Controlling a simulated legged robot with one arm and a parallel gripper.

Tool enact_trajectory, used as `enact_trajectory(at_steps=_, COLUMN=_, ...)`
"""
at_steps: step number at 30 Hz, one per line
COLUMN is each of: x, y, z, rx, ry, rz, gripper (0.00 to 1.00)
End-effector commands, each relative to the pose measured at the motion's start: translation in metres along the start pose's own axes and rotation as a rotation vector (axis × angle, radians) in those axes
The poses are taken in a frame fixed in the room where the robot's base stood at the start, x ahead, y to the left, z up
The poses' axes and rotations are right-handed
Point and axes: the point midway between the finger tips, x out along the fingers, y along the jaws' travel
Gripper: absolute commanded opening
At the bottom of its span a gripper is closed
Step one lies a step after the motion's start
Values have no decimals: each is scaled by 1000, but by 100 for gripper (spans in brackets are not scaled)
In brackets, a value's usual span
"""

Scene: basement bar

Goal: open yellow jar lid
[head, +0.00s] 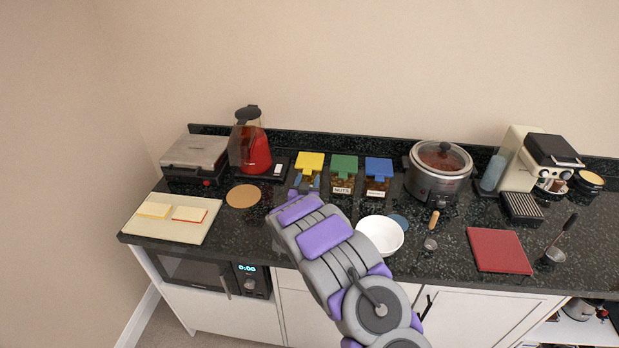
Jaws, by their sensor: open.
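The jar with the yellow lid (310,161) stands upright at the back of the dark counter, leftmost in a row of three jars. Its lid looks closed. My gripper (306,184) is open, just in front of the yellow-lidded jar, and covers most of its body. Whether the fingers touch the jar or the lid cannot be told from here. My grey and purple arm reaches up to it from the lower right.
A jar with a green lid (344,164) and one with a blue lid (379,168) stand close on the right. A red kettle (252,150) stands left. A white bowl (380,235), a cork mat (243,196) and a slow cooker (438,175) are nearby.

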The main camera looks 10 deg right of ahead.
Motion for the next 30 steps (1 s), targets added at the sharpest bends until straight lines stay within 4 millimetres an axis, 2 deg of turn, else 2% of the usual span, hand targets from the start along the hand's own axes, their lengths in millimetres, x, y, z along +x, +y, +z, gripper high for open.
enact_trajectory(at_steps=1, x=8, y=-1, z=-4, rx=5, ry=11, rz=2, gripper=60)
enact_trajectory(at_steps=7, x=26, y=0, z=-1, rx=4, ry=6, rz=0, gripper=60)
enact_trajectory(at_steps=18, x=26, y=4, z=-4, rx=7, ry=6, rz=0, gripper=60)
enact_trajectory(at_steps=30, x=24, y=0, z=-5, rx=3, ry=8, rz=-1, gripper=22)
